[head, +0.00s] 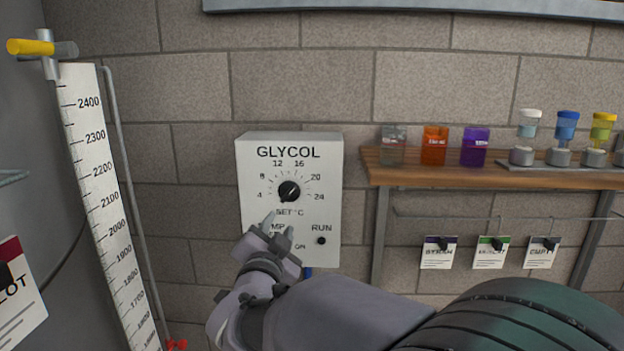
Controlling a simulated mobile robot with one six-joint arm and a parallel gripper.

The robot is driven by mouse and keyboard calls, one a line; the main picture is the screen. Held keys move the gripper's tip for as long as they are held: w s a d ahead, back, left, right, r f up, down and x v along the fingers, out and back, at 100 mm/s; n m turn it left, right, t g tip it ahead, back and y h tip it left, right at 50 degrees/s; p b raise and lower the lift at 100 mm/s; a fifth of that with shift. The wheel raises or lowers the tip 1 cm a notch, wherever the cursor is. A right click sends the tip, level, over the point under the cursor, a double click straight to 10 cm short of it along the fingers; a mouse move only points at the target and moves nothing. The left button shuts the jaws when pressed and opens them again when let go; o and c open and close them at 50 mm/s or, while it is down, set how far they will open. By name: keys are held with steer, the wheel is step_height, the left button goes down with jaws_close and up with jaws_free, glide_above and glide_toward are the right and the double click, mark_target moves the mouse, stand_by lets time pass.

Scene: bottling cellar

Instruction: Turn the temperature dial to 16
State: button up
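The temperature dial (289,191) is a round black knob on a white control box (254,175) labelled GLYCOL, fixed to the brick wall. Its printed scale runs from 4 at the left, over 12 and 16 at the top, to 24 at the right. The knob's pointer mark is too small for me to read surely. My gripper (279,224) is in front of the lower part of the box, just below the dial. Its two fingers stand apart with nothing seen between them. It hides part of the lettering under the dial.
A tall white level scale (103,210) and a tank stand at the left. A black RUN button (321,241) is on the box.

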mark_target(289, 195)
steer(key=w+p, duration=0.3)
steer(key=w, duration=1.3)
steer(key=shift+d, duration=0.15)
steer(key=shift+s, duration=0.1)
steer(key=shift+c, duration=0.2)
jaws_close()
